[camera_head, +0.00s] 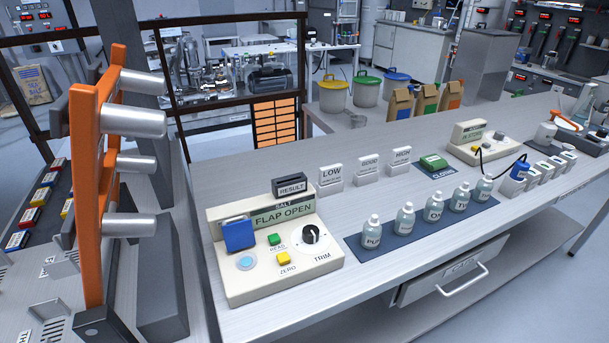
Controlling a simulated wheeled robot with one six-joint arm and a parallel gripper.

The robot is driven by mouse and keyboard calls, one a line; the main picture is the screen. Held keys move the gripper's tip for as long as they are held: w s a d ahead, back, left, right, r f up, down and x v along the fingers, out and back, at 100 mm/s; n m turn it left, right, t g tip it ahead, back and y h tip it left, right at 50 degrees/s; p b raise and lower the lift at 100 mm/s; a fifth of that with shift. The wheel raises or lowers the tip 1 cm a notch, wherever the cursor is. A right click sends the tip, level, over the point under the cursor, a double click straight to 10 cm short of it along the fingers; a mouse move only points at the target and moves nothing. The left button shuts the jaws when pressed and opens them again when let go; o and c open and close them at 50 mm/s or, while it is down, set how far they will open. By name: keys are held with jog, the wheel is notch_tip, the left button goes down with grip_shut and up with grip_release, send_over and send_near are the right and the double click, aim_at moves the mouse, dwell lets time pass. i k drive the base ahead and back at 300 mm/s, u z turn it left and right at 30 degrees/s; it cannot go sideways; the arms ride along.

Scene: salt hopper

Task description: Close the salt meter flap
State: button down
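The salt meter (275,262) is a cream box with a sloped front, standing near the left front of the long bench. Its display (282,215) reads FLAP OPEN under the label SALT. The blue flap (239,234) stands raised at the meter's left side. The round pale-blue well (246,262) shows uncovered just below it. My gripper is not in view.
An orange upright rack (86,190) with metal pegs stands left of the meter. A RESULT block (289,185) stands behind it. Several labelled bottles stand on a blue mat (377,251) to the right. The bench strip before the mat is clear.

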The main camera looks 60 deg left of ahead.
aim_at(237, 235)
jog(key=i, duration=2)
jog(key=u, duration=2.95)
